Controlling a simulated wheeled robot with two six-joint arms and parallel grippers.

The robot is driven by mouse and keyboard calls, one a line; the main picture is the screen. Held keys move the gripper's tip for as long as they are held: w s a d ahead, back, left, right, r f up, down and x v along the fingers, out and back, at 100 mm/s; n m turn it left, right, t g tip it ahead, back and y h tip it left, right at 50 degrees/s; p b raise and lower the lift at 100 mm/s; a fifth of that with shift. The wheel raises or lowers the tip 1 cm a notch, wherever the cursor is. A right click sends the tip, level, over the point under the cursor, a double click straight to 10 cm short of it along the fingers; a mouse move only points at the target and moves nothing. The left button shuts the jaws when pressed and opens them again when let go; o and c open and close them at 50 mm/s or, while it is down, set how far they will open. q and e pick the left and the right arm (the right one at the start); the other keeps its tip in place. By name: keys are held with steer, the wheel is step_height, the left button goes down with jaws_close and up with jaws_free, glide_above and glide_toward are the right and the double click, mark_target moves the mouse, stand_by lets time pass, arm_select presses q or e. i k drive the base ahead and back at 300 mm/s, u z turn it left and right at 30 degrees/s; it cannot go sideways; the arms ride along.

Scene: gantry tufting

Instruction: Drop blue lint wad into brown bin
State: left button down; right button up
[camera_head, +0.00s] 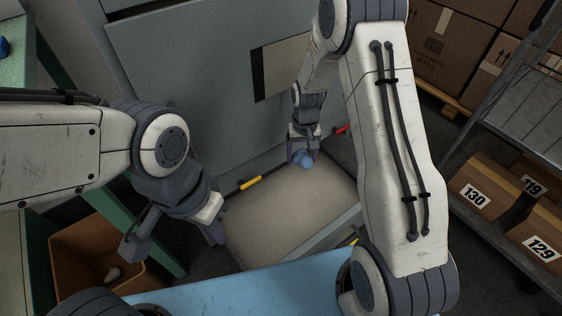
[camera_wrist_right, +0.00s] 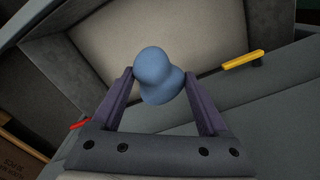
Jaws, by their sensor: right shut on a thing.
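The blue lint wad (camera_head: 303,160) is a lumpy blue lump between the fingers of my right gripper (camera_head: 302,150). The right wrist view shows the wad (camera_wrist_right: 157,75) pinched between the two purple fingers of that gripper (camera_wrist_right: 158,85), over a beige panel. My left gripper (camera_head: 218,236) hangs at the left edge of the panel; its fingers are partly hidden and their gap does not show clearly.
The beige panel (camera_head: 285,215) lies in a grey frame below my right gripper, with a yellow handle (camera_head: 250,182) and a red handle (camera_head: 343,129) near it. A green frame post (camera_head: 165,253) stands beside the bin. Numbered cardboard boxes (camera_head: 483,188) sit on a shelf at right.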

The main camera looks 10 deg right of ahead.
mark_target(114, 265)
steer(key=z, duration=0.05)
steer(key=k, duration=0.5)
steer(key=z, duration=1.45)
steer(key=k, duration=1.55)
steer(key=u, duration=2.15)
steer(key=i, duration=1)
steer(key=u, duration=0.05)
